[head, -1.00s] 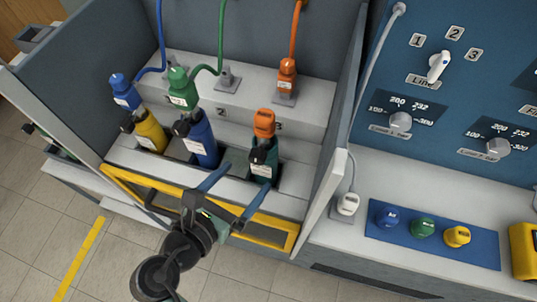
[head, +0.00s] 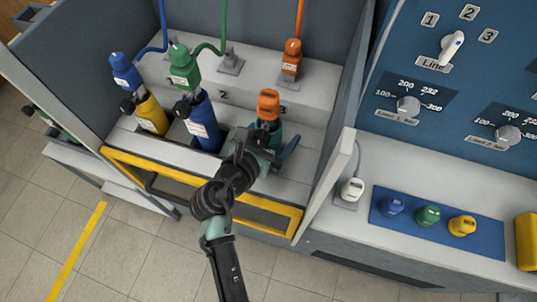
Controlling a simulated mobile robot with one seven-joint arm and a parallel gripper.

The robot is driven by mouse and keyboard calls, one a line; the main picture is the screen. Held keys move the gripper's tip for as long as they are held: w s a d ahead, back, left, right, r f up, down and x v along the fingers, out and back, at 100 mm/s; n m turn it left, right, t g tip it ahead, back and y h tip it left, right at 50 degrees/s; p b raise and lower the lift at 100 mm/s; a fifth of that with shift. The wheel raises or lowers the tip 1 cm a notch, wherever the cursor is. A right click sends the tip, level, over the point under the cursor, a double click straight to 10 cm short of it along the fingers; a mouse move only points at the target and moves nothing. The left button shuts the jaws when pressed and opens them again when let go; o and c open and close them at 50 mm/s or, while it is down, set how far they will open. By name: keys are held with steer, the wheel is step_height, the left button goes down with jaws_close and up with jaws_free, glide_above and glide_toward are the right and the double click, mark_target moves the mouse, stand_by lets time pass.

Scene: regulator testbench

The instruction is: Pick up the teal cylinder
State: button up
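The teal cylinder (head: 275,133) stands upright in the right bay of the bench, with an orange regulator cap (head: 268,104) on top. My gripper (head: 267,144) is at its front, with one finger on each side of it. The fingers look widely spread, and the right one seems to stand off from the cylinder. My gripper and wrist hide most of the cylinder's lower body, so contact is hard to judge.
A blue cylinder (head: 204,126) with a green cap and a yellow cylinder (head: 152,115) with a blue cap stand to the left. A yellow rail (head: 272,228) runs along the front. A divider wall (head: 330,185) stands close on the right. Hoses hang behind.

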steer(key=shift+c, duration=0.3)
jaws_close()
steer(key=shift+w+r, duration=0.15)
steer(key=shift+r, duration=0.1)
steer(key=shift+r, duration=0.1)
steer(key=shift+r+p, duration=0.3)
steer(key=shift+r, duration=0.35)
step_height(320, 180, up, 16)
steer(key=p, duration=0.3)
steer(key=shift+r+p, duration=0.2)
steer(key=shift+p, duration=0.2)
